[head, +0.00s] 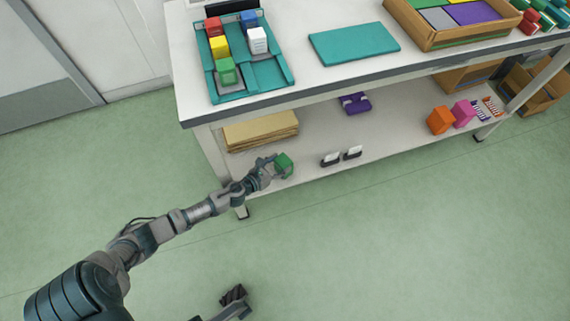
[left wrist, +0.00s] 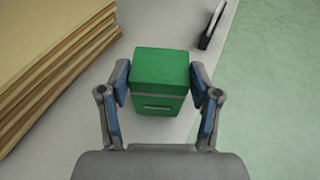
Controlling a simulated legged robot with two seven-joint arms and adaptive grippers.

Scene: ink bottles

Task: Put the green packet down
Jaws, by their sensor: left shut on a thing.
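The green packet (head: 284,164) is a small green box in my left gripper (head: 274,165), at the front edge of the table's lower shelf (head: 316,135). In the left wrist view the packet (left wrist: 160,82) stands between the two fingers, which touch its sides, with the pale shelf surface around it. I cannot tell whether its underside touches the shelf. Part of my right gripper (head: 233,295) shows at the bottom of the head view, away from the table; its fingers are unclear.
A brown stack of flat cardboard (head: 260,131) lies left on the lower shelf. A purple item (head: 355,103) lies farther back. The shelf between them has free room.

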